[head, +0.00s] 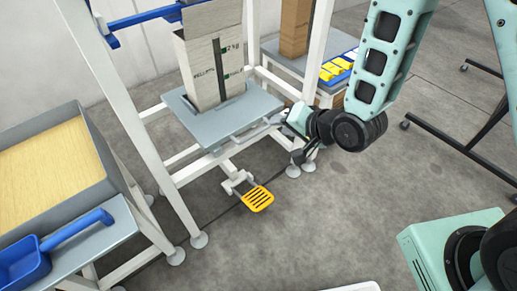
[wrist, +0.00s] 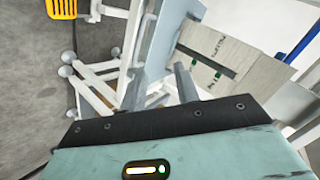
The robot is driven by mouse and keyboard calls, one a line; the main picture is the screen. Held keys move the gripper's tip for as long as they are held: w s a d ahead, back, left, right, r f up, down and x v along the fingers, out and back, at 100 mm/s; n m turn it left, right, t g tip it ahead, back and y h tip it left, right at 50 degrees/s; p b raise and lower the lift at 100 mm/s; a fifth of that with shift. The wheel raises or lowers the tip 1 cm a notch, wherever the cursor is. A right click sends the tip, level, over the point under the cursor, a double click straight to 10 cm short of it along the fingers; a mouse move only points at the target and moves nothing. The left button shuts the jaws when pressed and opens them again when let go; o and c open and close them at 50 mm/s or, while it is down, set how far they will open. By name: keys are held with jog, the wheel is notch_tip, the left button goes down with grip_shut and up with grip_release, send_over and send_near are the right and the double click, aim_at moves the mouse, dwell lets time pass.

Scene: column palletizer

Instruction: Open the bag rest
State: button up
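The bag rest appears to be the grey plate (head: 207,128) on the white frame, with a light rail along its near edge. A pale pellet bag (head: 212,75) stands upright on it. In the wrist view the plate (wrist: 163,38) and the bag (wrist: 225,62) lie ahead of my gripper. My gripper (head: 300,155) is just right of and below the plate's right end. Its two fingers (wrist: 157,75) stand apart with the plate's edge showing beyond them. I cannot tell whether they touch the plate or rail.
A yellow slotted pedal (head: 257,198) sits low below the plate. White frame posts (head: 130,110) stand at left. A bin of yellowish pellets (head: 50,160) and a blue scoop (head: 45,250) are at far left. A table with yellow items (head: 337,68) stands behind. The floor at right-centre is clear.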

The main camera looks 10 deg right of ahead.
aim_at(258, 132)
jog(key=d+f+m+t+y+b, duration=0.1)
jog(key=d+f+m+t+b, duration=0.15)
jog(key=f+b, duration=0.35)
jog(key=d+f+m+t+y+b, duration=0.1)
jog(key=d+f+m+t+b, duration=0.2)
jog(key=f, duration=0.5)
jog(key=shift+m+g, duration=0.45)
jog(key=shift+m, duration=0.1)
jog(key=b+x, duration=0.4)
jog(key=x, duration=0.2)
jog(key=b+x, duration=0.3)
jog(key=x, duration=0.3)
jog(key=b+x, duration=0.4)
jog(key=x, duration=0.2)
jog(key=shift+w+a+r+b, duration=0.1)
jog(key=shift+a+r+b, duration=0.2)
jog(key=shift+a+r, duration=0.05)
grip_shut()
